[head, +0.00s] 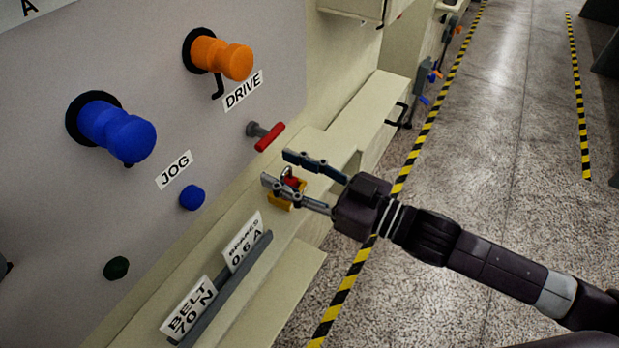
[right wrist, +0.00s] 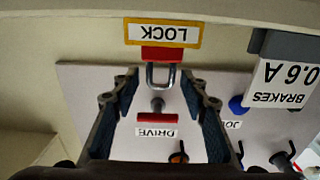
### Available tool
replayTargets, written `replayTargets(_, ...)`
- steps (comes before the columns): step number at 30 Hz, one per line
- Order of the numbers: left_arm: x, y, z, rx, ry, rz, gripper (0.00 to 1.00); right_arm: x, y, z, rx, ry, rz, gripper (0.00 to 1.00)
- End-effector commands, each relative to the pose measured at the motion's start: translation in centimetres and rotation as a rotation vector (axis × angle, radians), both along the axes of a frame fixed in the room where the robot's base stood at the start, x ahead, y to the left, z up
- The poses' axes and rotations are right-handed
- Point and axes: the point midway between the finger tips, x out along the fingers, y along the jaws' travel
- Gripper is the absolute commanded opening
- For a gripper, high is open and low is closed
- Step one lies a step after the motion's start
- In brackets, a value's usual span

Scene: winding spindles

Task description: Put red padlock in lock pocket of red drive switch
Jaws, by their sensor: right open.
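The red padlock (head: 291,181) sits at the yellow-edged LOCK holder (head: 286,200) on the cream ledge. In the right wrist view, its red body (right wrist: 162,54) is partly behind the LOCK label and its metal shackle (right wrist: 161,76) points away from the label. My right gripper (head: 275,168) is open, its fingers apart on either side of the padlock; I cannot tell whether they touch it. It also shows in the right wrist view (right wrist: 160,80). The red drive switch (head: 269,136), a red bar on a grey stem, sticks out of the panel beyond the gripper. Its lock pocket cannot be made out. My left gripper is not in view.
An orange knob (head: 222,57) above the DRIVE label and a blue knob (head: 118,131) by JOG stick out of the panel. A small blue button (head: 192,197) sits below JOG. Cards BRAKES (head: 243,243) and BELT (head: 192,306) stand in a grey rail along the ledge.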

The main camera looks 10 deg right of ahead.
Motion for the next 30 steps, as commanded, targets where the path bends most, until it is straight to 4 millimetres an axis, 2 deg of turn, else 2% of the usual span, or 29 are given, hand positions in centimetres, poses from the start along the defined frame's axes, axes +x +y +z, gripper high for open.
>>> replayTargets(15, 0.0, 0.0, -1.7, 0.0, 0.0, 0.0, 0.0, -4.2, -5.9, -0.4, -0.004, 0.005, -0.003, 0.41)
replayTargets(30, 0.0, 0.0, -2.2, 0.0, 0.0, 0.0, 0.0, -6.5, -9.0, -0.2, -0.001, 0.004, -0.003, 0.41)
